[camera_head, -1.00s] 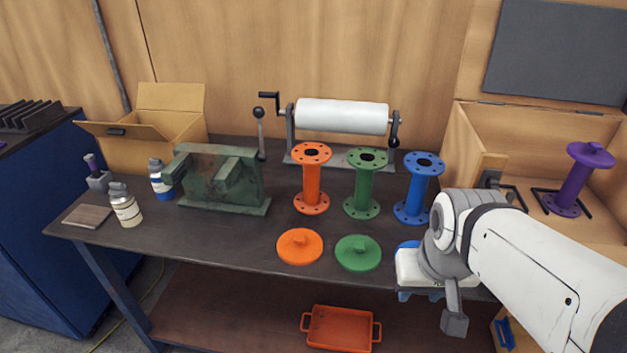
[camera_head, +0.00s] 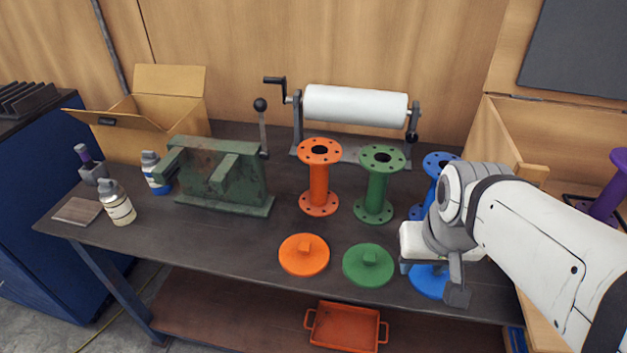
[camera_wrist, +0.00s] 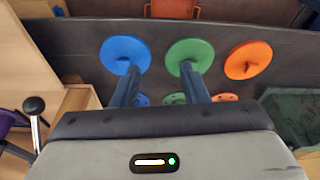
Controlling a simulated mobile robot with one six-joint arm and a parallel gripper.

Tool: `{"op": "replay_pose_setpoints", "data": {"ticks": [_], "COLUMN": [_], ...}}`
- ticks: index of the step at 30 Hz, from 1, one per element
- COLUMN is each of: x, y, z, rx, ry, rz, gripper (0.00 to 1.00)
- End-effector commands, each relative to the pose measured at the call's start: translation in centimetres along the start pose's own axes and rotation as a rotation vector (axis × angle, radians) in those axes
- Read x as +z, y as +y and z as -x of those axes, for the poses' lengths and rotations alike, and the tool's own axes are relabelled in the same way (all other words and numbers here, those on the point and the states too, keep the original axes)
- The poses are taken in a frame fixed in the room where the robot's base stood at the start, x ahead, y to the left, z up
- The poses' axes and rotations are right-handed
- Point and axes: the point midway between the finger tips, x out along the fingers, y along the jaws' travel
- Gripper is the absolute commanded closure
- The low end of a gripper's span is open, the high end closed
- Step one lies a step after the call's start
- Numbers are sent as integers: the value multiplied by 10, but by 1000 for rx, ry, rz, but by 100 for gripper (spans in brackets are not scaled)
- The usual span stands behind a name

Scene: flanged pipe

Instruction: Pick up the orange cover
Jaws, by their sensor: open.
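The orange cover (camera_head: 304,254) is a flat round disc with a small block handle. It lies on the dark workbench (camera_head: 235,240), in front of the orange flanged pipe (camera_head: 319,182). It also shows at the right of the wrist view (camera_wrist: 249,60), with the green cover (camera_wrist: 190,53) and blue cover (camera_wrist: 125,54) to its left. My gripper (camera_wrist: 158,70) is open and empty, its two fingers spread near the blue and green covers and apart from the orange one.
A green pipe (camera_head: 377,187) and a blue pipe (camera_head: 438,170) stand behind the covers. A green machine (camera_head: 213,175) stands to the left, a white roll (camera_head: 355,106) at the back. An orange tray (camera_head: 345,328) sits on the lower shelf. Bench left of the orange cover is clear.

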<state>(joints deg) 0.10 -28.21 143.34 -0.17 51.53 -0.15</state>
Motion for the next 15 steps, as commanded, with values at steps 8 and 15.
{"op": "replay_pose_setpoints", "data": {"ticks": [8,15], "x": [-40,-98], "y": [-27,-108], "z": [-8,-42], "rx": [-22,-24], "ry": [-55,-153], "rz": [-13,-71], "gripper": [49,49]}}
